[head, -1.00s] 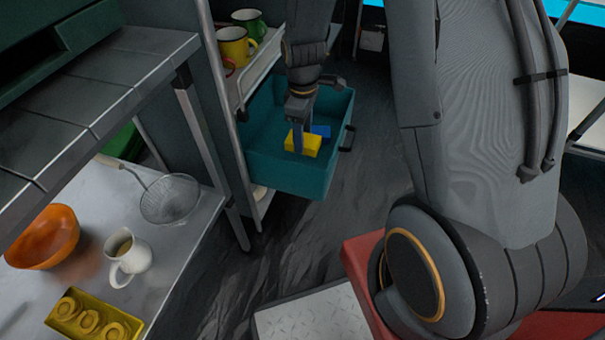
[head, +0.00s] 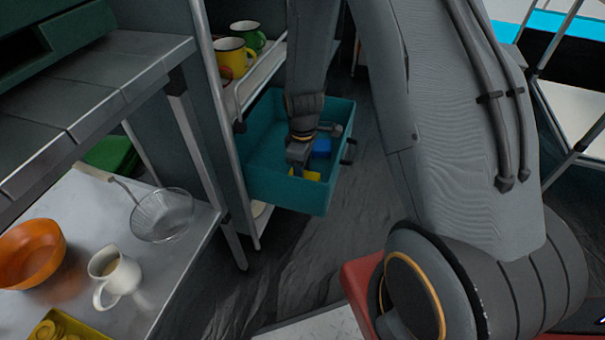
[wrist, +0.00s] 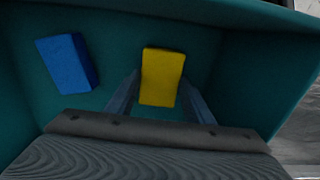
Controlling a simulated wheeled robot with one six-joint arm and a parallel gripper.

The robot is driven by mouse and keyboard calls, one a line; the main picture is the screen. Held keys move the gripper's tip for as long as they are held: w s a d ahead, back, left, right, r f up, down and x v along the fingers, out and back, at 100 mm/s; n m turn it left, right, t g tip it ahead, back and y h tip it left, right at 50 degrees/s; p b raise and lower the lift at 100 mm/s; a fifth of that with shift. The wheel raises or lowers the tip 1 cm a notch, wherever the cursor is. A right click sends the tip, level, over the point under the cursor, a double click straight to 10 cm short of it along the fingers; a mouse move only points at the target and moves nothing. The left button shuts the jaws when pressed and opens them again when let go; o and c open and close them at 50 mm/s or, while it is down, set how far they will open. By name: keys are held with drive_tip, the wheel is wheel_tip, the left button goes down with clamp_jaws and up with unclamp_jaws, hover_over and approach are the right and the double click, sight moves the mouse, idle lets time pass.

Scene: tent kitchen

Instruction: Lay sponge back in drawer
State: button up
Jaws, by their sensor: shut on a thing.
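The teal drawer (head: 262,178) stands pulled out from the shelf unit. My gripper (head: 299,170) reaches down inside it and is shut on a yellow sponge (head: 309,175). In the wrist view the yellow sponge (wrist: 162,77) sits between my gripper's two fingers (wrist: 160,98), low in the drawer (wrist: 125,70). I cannot tell whether it touches the drawer floor. A blue block (wrist: 66,63), likely another sponge, lies in the drawer to the left in the wrist view. It also shows behind the gripper in the head view (head: 321,147).
Yellow (head: 232,55) and green (head: 249,35) mugs stand on the shelf above the drawer. A metal table (head: 160,265) at left holds an orange bowl (head: 30,253), a white jug (head: 115,275) and a strainer (head: 163,214). Dark floor is free right of the drawer.

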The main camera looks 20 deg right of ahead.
drive_tip(key=shift+f, duration=0.1)
drive_tip(key=o, duration=1.1)
wheel_tip(320, 180, up, 12)
drive_tip(key=p, duration=0.4)
drive_tip(key=s+a+r+m, duration=0.2)
drive_tip(key=s+a+r, duration=0.8)
drive_tip(key=a, duration=0.4)
drive_tip(key=s+a+r+m, duration=0.1)
drive_tip(key=s+a+r, duration=0.1)
drive_tip(key=s, duration=0.5)
drive_tip(key=s+a+r+m, duration=0.1)
drive_tip(key=s+a+r, duration=0.2)
drive_tip(key=s, duration=0.5)
drive_tip(key=shift+a+r+y, duration=0.3)
drive_tip(key=shift+r, duration=0.1)
